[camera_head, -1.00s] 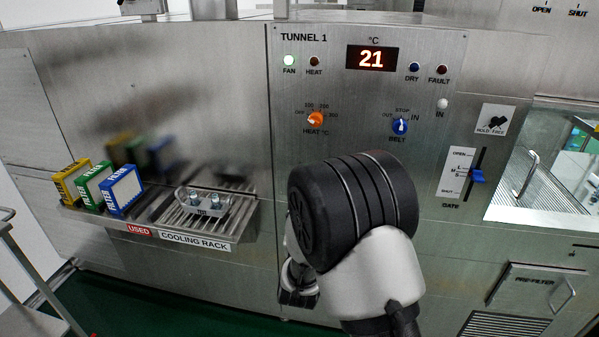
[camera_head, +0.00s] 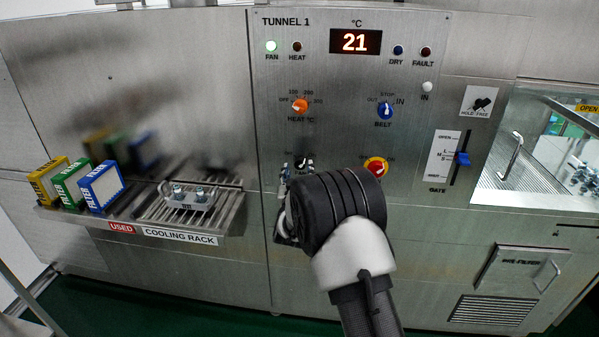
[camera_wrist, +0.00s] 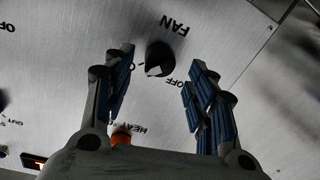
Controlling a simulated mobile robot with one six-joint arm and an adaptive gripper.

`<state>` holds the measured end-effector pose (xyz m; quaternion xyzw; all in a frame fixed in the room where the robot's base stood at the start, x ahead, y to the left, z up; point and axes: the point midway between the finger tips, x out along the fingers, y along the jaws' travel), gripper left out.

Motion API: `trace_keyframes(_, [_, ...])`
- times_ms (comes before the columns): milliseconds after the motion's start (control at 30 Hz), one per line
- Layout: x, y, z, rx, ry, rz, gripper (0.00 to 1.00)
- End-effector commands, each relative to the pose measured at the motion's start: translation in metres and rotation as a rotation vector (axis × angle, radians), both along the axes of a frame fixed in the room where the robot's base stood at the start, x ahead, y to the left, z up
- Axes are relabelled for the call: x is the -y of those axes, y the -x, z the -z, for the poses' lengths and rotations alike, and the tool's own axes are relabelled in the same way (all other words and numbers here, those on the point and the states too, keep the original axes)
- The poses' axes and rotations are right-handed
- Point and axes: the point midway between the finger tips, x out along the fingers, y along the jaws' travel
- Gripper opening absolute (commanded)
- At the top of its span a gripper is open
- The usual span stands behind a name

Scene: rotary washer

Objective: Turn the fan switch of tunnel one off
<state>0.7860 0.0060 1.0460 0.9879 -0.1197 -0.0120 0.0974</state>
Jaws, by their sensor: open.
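The fan switch is a black rotary knob (camera_wrist: 159,57) on the steel panel. In the wrist view its FAN and OFF labels appear upside down. My gripper (camera_wrist: 160,60) is open, with one blue-padded finger on each side of the knob in this view. I cannot tell whether either finger touches it. In the head view my gripper (camera_head: 297,166) is at the lower left of the Tunnel 1 panel (camera_head: 340,85), over the fan switch (camera_head: 303,162), which is partly hidden. The FAN lamp (camera_head: 271,46) is lit.
The orange heat knob (camera_head: 300,105) is above the fan switch, with the blue belt knob (camera_head: 385,110) to its right. A red-and-yellow emergency-type button (camera_head: 376,167) is beside my wrist. The cooling rack (camera_head: 225,225) projects at left.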

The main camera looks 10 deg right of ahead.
Motion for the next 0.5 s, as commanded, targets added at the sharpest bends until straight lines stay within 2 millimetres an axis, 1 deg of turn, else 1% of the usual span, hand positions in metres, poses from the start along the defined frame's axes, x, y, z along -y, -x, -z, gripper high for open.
trace_keyframes(33, [0.003,-0.008,0.001,0.003,0.000,0.002,0.52])
trace_keyframes(100, [0.004,-0.015,0.001,0.002,-0.002,0.002,0.52])
trace_keyframes(200, [0.006,-0.022,0.001,0.000,-0.001,0.001,0.52])
trace_keyframes(300, [0.006,-0.026,0.000,0.001,-0.001,0.001,0.52])
trace_keyframes(500, [0.007,-0.027,-0.001,0.000,0.000,0.000,0.52])
